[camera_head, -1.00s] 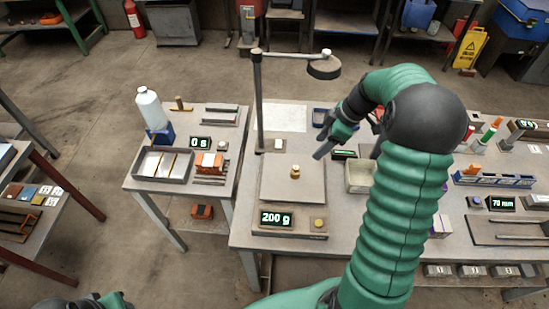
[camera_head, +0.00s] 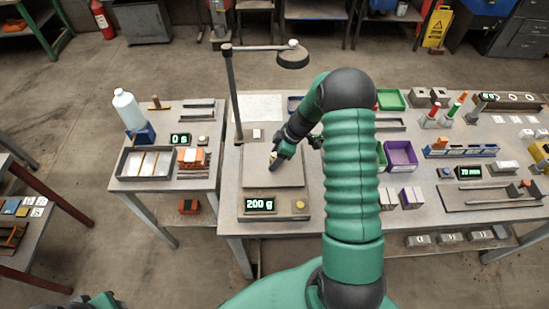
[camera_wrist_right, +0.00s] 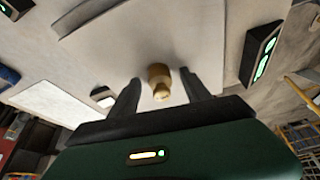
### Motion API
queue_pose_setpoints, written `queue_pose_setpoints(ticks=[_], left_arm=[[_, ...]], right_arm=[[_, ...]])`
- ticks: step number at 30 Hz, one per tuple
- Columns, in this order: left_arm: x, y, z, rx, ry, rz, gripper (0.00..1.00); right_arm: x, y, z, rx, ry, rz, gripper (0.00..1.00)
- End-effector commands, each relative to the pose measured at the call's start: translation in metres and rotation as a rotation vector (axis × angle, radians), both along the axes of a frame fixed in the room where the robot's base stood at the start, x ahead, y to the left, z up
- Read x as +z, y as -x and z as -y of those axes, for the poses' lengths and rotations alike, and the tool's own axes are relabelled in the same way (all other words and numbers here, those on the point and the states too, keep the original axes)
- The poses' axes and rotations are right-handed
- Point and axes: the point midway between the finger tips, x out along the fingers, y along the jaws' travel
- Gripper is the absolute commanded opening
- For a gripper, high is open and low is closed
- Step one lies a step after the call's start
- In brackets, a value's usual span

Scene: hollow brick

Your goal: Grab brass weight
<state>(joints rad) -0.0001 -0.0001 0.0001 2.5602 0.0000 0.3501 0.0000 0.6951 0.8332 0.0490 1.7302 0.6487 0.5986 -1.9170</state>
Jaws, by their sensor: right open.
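The brass weight (camera_wrist_right: 159,82) stands on the flat plate of the scale (camera_head: 258,205), whose display reads 200 g. In the head view the weight (camera_head: 273,156) is mostly hidden by my right gripper (camera_head: 277,163), which is at the plate. In the right wrist view my right gripper (camera_wrist_right: 158,90) is open, with one finger on each side of the weight. I see gaps between the weight and both fingers. Part of my left gripper (camera_head: 95,302) shows at the bottom left edge, too cut off to tell its state.
A lamp on a post (camera_head: 233,95) stands behind the scale, its head (camera_head: 292,58) over the table. Right of my arm are a purple bin (camera_head: 401,155) and a green bin (camera_head: 391,99). A side table (camera_head: 165,185) at left holds a white bottle (camera_head: 127,108) and a tray (camera_head: 145,175).

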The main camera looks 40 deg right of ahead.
Motion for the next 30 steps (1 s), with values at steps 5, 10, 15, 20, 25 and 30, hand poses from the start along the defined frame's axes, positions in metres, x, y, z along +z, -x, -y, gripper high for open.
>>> queue_pose_setpoints(ticks=[5,10,15,20,25,30], left_arm=[[-0.0004,-0.0001,-0.0001,0.0,0.0,0.0,0.36],[-0.0003,-0.0001,-0.0001,0.0,0.0,0.0,0.36],[-0.0003,-0.0001,0.0,0.0,0.0,0.0,0.36],[-0.0002,0.0,0.0,0.0,0.0,0.0,0.36],[-0.0005,-0.0001,0.0,0.0,0.0,0.0,0.36],[-0.0046,-0.0001,0.0,0.0,0.0,0.0,0.36]], right_arm=[[-0.0002,0.0008,0.0014,0.0,-0.001,0.0,0.39],[0.0,0.0011,0.0015,0.0,-0.002,0.001,0.17],[-0.0001,0.0008,0.0015,0.0,-0.001,0.0,0.0],[0.0001,0.0004,0.0013,0.0,-0.001,0.0,0.0],[0.0004,0.0005,0.0011,0.0,-0.001,0.0,0.0],[0.0078,0.0002,0.0018,0.001,0.0,0.003,0.0]])
